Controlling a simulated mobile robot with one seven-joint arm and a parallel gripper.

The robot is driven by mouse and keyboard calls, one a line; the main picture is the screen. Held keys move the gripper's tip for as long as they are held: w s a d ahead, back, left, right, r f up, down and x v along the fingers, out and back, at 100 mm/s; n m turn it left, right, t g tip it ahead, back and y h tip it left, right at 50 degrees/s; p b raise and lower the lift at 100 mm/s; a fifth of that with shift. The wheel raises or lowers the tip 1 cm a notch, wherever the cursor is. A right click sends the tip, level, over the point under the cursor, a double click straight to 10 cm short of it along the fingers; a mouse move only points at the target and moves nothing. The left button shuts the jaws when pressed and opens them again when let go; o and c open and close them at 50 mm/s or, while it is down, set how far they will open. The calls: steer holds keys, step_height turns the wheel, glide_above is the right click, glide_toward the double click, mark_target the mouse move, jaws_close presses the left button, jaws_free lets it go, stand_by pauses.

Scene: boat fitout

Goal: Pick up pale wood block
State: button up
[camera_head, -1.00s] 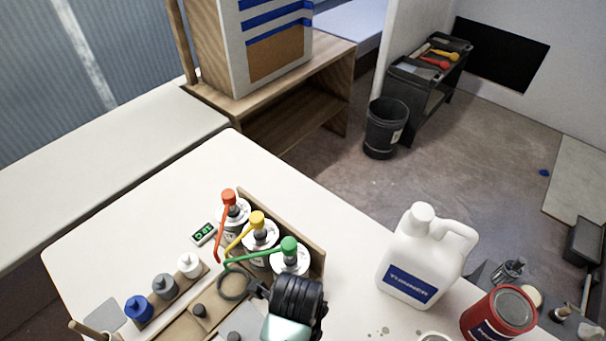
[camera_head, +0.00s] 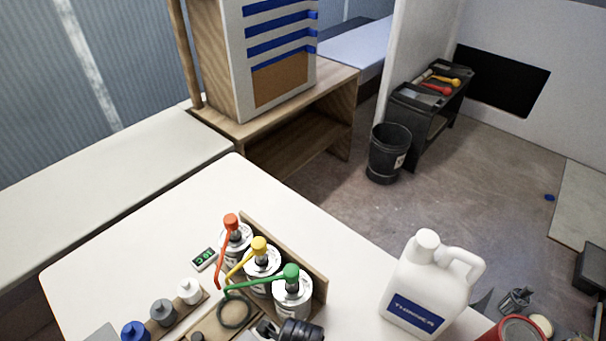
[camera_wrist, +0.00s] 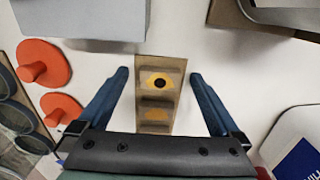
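A wood block (camera_wrist: 176,72), tan-brown in this light, lies on the white surface in the wrist view. It has a dark round hole ringed in orange-yellow and a second orange-yellow patch nearer to me. My gripper (camera_wrist: 159,76) is open, with one blue finger on each side of the block and a gap on both sides. The frame does not show clearly how far the fingertips are above the surface. The block's near end runs close to my gripper's dark palm. I cannot make out the block in the head view.
In the wrist view, orange round pieces (camera_wrist: 42,62) lie left and a grey box (camera_wrist: 85,18) lies beyond. In the head view, the white table (camera_head: 150,240) carries pump cans (camera_head: 291,296), small bottles (camera_head: 163,312) and a thinner jug (camera_head: 420,285). The table's far left is clear.

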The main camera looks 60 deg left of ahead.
steer(key=c, duration=1.3)
